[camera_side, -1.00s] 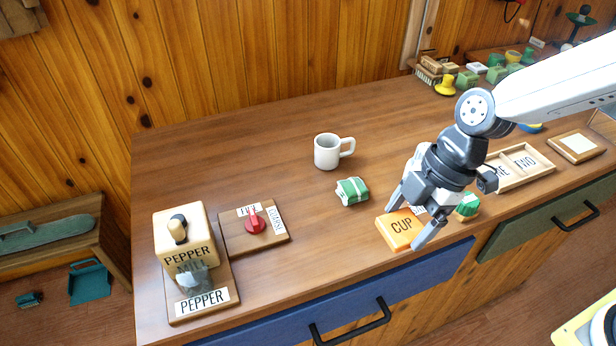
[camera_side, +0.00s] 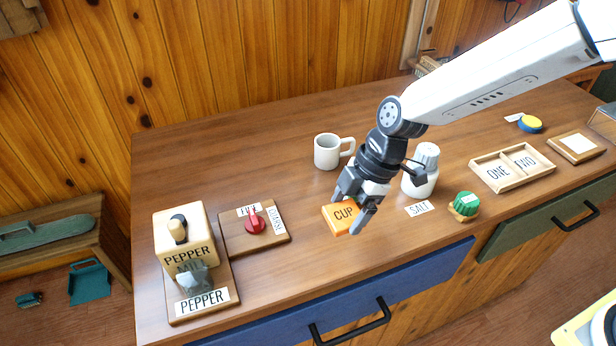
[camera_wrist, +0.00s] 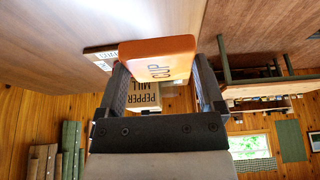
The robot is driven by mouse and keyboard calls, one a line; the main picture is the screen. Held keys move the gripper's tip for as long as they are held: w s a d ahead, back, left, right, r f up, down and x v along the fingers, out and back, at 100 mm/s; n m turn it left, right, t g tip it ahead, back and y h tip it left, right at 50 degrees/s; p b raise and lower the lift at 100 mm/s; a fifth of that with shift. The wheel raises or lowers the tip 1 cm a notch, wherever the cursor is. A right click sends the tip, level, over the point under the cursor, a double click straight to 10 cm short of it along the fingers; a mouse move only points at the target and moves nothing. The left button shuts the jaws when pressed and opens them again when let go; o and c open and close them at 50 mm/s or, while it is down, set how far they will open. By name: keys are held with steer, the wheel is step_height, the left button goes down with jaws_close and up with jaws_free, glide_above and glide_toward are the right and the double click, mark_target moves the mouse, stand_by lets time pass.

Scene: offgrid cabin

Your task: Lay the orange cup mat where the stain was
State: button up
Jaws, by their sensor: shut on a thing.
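The orange cup mat (camera_side: 336,219), lettered CUP, is between the fingers of my gripper (camera_side: 352,214), near the middle of the wooden counter. The wrist view also shows the mat (camera_wrist: 158,48) between both fingers of my gripper (camera_wrist: 162,72). I cannot tell whether its underside touches the counter. The white mug (camera_side: 327,151) stands upright behind it. No stain shows on the visible counter. The green folded cloth is out of sight, and my gripper covers the spot where it lay.
To the left are the red knob board (camera_side: 255,224) and the pepper mill (camera_side: 186,238). To the right are the white salt shaker (camera_side: 427,160), SALT label (camera_side: 419,208), green cactus (camera_side: 465,204) and ONE/TWO tray (camera_side: 552,166). The counter in front of the mug's left side is clear.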

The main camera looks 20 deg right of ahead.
glide_above(322, 236)
steer(key=d, duration=0.1)
steer(key=shift+s+d+f, duration=0.1)
steer(key=shift+f, duration=0.95)
steer(key=shift+s+d+f, duration=0.1)
steer(key=shift+f, duration=0.9)
steer(key=shift+w+f, duration=0.15)
steer(key=shift+f, duration=0.05)
steer(key=shift+w+a+f, duration=0.1)
steer(key=shift+f, duration=1.55)
steer(key=shift+f, duration=0.1)
steer(key=o, duration=1)
steer(key=shift+c, duration=0.2)
steer(key=v, duration=1.2)
